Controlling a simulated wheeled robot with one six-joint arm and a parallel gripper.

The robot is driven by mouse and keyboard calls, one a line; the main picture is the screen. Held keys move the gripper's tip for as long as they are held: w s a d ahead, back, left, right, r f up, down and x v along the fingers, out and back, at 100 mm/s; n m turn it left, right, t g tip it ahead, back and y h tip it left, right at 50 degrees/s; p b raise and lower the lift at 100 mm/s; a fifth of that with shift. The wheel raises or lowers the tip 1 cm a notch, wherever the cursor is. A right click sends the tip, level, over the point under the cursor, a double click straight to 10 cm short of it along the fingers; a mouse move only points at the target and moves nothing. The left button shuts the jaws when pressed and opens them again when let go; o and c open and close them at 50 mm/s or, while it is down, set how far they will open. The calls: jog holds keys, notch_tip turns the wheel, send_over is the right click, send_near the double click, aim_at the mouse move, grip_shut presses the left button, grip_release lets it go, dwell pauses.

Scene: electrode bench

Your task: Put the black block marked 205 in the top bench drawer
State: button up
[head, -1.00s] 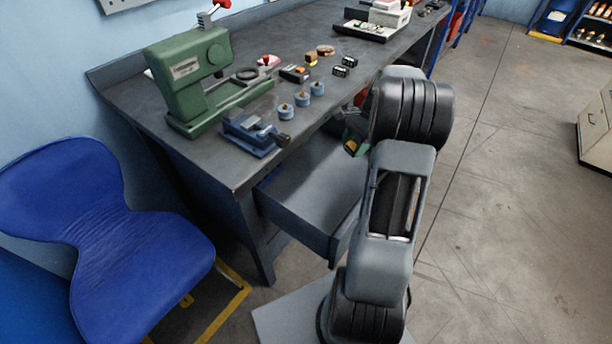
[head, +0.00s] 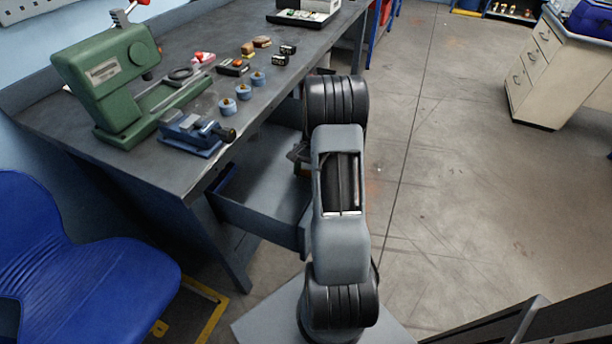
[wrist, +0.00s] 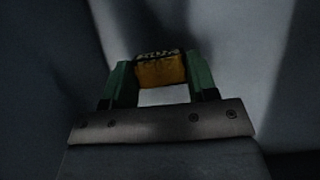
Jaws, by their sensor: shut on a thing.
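In the wrist view my gripper (wrist: 160,84) has two green fingers shut on a small block (wrist: 160,69). The block has an orange-yellow face and a black upper edge with marks I cannot read. Dark grey surfaces surround it, like the inside of a drawer; I cannot tell whether it touches them. In the head view the bench drawer (head: 255,215) is pulled open under the bench top. My arm hides most of the gripper and the block there, over the drawer's right side. Two small black blocks (head: 280,60) stand on the bench; their marks are unreadable.
A blue chair (head: 70,260) stands at lower left. Open floor lies right, before a drawer cabinet (head: 540,60).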

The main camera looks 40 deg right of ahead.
jog(key=shift+f, duration=1)
jog(key=shift+f, duration=0.15)
jog(key=o, duration=1.1)
jog(key=shift+c, duration=0.2)
jog(key=p+v, duration=0.2)
jog(key=v, duration=1)
jog(key=shift+w+d, duration=0.1)
